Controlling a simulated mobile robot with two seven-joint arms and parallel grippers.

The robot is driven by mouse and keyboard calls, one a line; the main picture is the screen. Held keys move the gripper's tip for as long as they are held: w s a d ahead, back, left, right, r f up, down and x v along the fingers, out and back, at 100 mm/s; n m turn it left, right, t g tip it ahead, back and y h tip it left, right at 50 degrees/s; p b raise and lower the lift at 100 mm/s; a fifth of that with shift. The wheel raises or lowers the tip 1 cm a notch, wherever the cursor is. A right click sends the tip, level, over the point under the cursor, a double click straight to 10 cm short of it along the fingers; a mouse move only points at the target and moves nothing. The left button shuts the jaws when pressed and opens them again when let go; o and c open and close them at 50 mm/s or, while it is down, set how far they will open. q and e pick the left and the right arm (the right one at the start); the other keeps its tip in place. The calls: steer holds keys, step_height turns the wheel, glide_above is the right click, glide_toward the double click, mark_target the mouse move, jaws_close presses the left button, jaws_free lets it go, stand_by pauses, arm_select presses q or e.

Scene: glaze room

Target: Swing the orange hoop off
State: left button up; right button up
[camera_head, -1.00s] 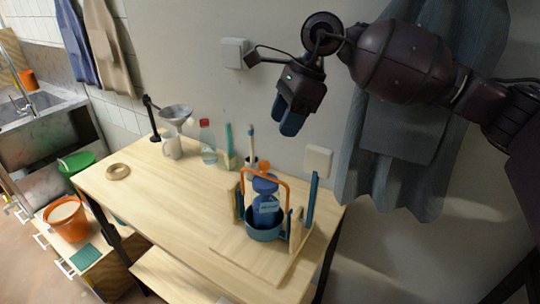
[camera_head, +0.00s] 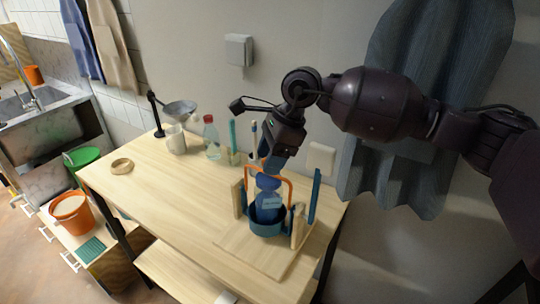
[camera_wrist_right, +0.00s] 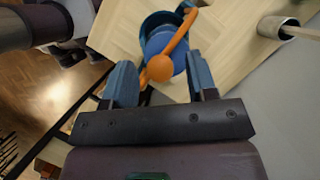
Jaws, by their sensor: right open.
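The orange hoop (camera_head: 289,190) stands upright, arched over a blue bottle (camera_head: 268,206) that sits in a dark blue cup-like holder (camera_head: 264,226). My right gripper (camera_head: 271,166) is just above the hoop, fingers pointing down. In the wrist view its two blue fingers (camera_wrist_right: 162,82) are apart, one on each side of the knob. Whether they touch it I cannot tell. My left gripper is not in view.
The holder stands on a wooden board (camera_head: 262,258) with wooden posts and a blue upright (camera_head: 314,195) close by. A clear bottle (camera_head: 212,140), a white mug (camera_head: 176,141) and a wooden ring (camera_head: 122,166) are further left. The table's middle is clear.

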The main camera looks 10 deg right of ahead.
steer(key=shift+c, duration=0.4)
steer(key=c, duration=0.7)
jaws_close()
